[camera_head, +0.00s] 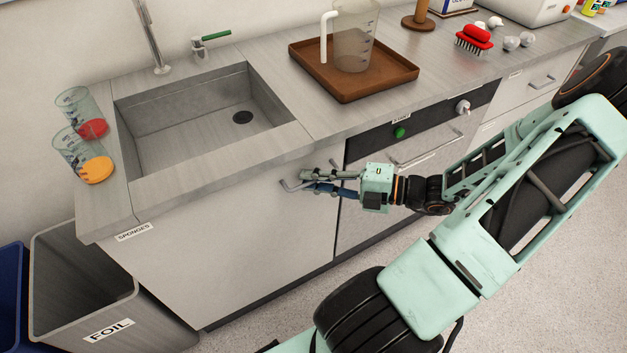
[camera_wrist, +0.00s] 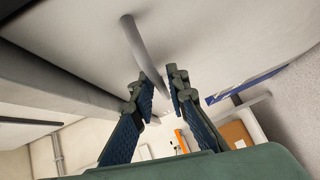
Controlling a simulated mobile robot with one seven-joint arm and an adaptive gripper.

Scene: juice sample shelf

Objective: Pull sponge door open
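The sponge door (camera_head: 225,240) is the pale cabinet front under the sink, with a "SPONGES" label (camera_head: 133,232) at its upper left. It looks flush with the cabinet, with no opening visible. Its grey bar handle (camera_head: 290,186) is near the upper right of the door. My gripper (camera_head: 308,181) reaches the handle from the right, one finger above the other. The exact contact is partly hidden.
A foil bin (camera_head: 75,275) stands left of the door. A brown tray (camera_head: 375,85) holds a pitcher (camera_head: 355,45). Drawers (camera_head: 415,150) lie right of the door.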

